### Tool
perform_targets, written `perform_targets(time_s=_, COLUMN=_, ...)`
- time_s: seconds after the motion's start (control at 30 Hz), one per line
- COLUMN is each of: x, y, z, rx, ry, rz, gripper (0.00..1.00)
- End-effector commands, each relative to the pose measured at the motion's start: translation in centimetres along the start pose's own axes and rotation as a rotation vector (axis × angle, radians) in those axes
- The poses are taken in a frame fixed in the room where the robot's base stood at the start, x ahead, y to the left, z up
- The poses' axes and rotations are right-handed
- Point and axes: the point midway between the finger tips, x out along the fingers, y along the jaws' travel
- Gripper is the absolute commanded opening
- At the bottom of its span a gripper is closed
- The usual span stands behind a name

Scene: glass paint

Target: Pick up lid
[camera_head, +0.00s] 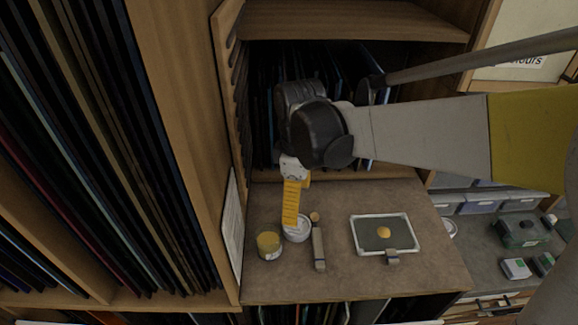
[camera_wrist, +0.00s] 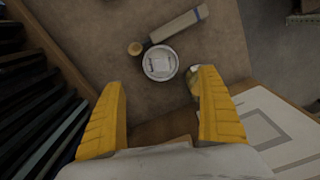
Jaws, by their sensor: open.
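A pale round lid (camera_head: 297,234) lies on the brown worktop, partly covered by my gripper in the head view. It shows in full in the wrist view (camera_wrist: 160,63), just beyond the gap between the fingertips. My gripper (camera_head: 290,222) points down above the worktop, its yellow fingers apart. In the wrist view the gripper (camera_wrist: 161,85) is open and empty. A yellow tin (camera_head: 269,245) stands left of the lid; in the wrist view it (camera_wrist: 193,77) is partly hidden by the right finger.
A small orange-brown round piece (camera_head: 314,216) and a flat-handled tool (camera_head: 319,248) lie right of the lid. A framed tray (camera_head: 356,234) with a yellow blob is further right. Wooden racks (camera_head: 185,120) rise on the left. The worktop's front area is clear.

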Motion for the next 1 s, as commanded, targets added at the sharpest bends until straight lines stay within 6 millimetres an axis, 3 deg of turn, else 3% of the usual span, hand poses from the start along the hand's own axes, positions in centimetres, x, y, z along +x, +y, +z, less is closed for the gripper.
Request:
perform_targets(time_s=0.1, x=2.1, y=0.1, z=0.0, rx=0.001, ry=0.0, rz=0.001, gripper=0.87)
perform_targets(time_s=0.37, x=4.6, y=0.1, z=0.0, rx=0.002, ry=0.001, rz=0.001, gripper=0.87)
perform_targets(time_s=0.6, x=8.2, y=0.1, z=0.1, rx=0.002, ry=0.001, rz=0.001, gripper=0.87)
perform_targets(time_s=0.9, x=8.9, y=0.1, z=0.1, rx=0.003, ry=0.001, rz=0.001, gripper=0.87)
perform_targets(time_s=0.93, x=8.9, y=0.1, z=0.1, rx=0.003, ry=0.001, rz=0.001, gripper=0.81)
perform_targets(time_s=1.0, x=8.9, y=0.1, z=0.1, rx=0.003, ry=0.001, rz=0.001, gripper=0.6)
